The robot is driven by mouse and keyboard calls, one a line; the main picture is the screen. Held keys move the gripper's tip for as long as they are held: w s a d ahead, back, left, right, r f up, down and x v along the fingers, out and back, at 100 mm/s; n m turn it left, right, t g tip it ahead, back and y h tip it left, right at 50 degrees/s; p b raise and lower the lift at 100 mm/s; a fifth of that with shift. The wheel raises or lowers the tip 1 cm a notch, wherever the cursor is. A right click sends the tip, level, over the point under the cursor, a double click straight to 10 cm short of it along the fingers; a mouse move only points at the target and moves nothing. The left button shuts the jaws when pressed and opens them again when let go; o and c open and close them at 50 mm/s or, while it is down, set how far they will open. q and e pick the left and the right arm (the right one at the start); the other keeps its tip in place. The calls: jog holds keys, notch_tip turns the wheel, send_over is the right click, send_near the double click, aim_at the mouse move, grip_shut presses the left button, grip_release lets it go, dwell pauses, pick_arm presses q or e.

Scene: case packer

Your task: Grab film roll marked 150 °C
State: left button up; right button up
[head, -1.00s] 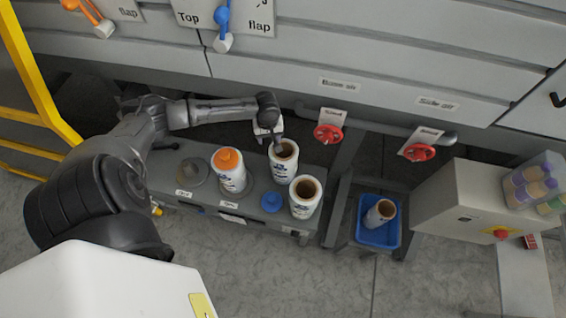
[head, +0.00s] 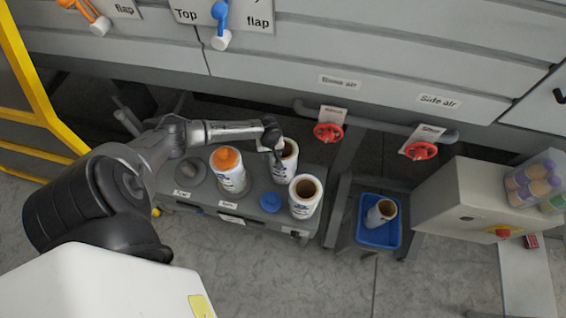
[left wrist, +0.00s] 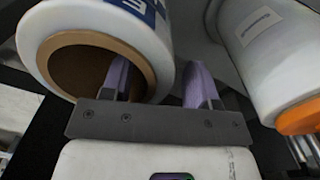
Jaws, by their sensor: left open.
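Two white film rolls with open brown cores stand on the grey cart: a back one (head: 287,170) and a front one (head: 304,203). A third white roll (head: 232,182) has an orange top. No temperature marking is readable on them. My left gripper (head: 277,150) is open at the top of the back roll. In the left wrist view, its purple fingers (left wrist: 158,76) straddle the wall of an open-core roll (left wrist: 95,30): one overlaps the core opening, the other is outside. Contact cannot be told. The orange-topped roll (left wrist: 268,55) stands to the right there. My right gripper is out of view.
A blue tray (head: 378,238) at the right holds another roll (head: 381,212). Red valve wheels (head: 328,133) and a pipe lie behind. A yellow rail (head: 30,85) stands at the left.

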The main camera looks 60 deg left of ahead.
pick_arm(q)
jog(key=shift+f, duration=1.05)
jog(key=shift+c, duration=0.2)
grip_shut()
jog(key=shift+r, duration=0.1)
dwell(0.4)
